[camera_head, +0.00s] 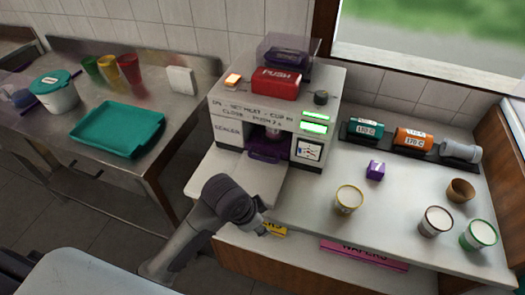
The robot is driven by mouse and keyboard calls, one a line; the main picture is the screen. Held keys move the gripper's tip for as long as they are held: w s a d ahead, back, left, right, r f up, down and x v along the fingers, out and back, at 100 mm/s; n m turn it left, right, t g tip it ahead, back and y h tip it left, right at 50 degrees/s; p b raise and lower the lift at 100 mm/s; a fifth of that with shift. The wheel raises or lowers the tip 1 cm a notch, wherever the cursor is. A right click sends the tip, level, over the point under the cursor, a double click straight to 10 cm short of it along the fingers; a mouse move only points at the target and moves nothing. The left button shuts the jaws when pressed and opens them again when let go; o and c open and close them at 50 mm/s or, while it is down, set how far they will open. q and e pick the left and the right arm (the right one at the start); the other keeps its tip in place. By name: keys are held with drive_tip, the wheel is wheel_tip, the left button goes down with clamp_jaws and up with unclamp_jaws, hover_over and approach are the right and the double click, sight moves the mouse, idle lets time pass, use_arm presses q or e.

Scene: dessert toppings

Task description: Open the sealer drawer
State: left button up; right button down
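The sealer (232,116) is a white machine with a red PUSH block on top, in the middle of the head view. Its purple drawer (266,154) sits low in the front opening; I cannot tell how far it is pulled out. My arm comes in from the lower left. The dark end of the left arm, with the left gripper (264,229), is in front of the sealer and below the drawer, apart from it. Its fingers are mostly hidden behind the wrist, so their opening does not show. My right gripper is not in view.
Several cups, including a yellow-rimmed cup (348,199), and a purple block (375,171) stand on the right counter. A teal tray (118,129) lies on the left steel table.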

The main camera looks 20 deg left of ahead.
use_arm(q)
drive_tip(key=w+r+m, duration=0.1)
drive_tip(key=w+r, duration=0.1)
drive_tip(key=w+r+m, duration=0.2)
drive_tip(key=w, duration=0.1)
drive_tip(key=w+r+m, duration=0.2)
drive_tip(key=w+r, duration=0.1)
drive_tip(key=shift+w+d+y, duration=0.2)
drive_tip(key=shift+w+y, duration=0.05)
drive_tip(key=shift+y, duration=0.05)
drive_tip(key=w+a+r+m+y, duration=0.1)
drive_tip(key=w+a+r+m, duration=0.15)
drive_tip(key=w+r, duration=0.25)
drive_tip(key=m+g+y, duration=0.1)
drive_tip(key=m, duration=0.1)
approach(263, 158)
drive_tip(key=shift+n, duration=0.25)
drive_tip(key=f+p, duration=0.1)
drive_tip(key=f, duration=0.1)
drive_tip(key=w+f+p, duration=0.1)
drive_tip(key=f, duration=0.2)
drive_tip(key=f+p, duration=0.1)
drive_tip(key=f, duration=0.2)
drive_tip(key=shift+w+f, duration=0.1)
drive_tip(key=shift+w, duration=0.2)
clamp_jaws()
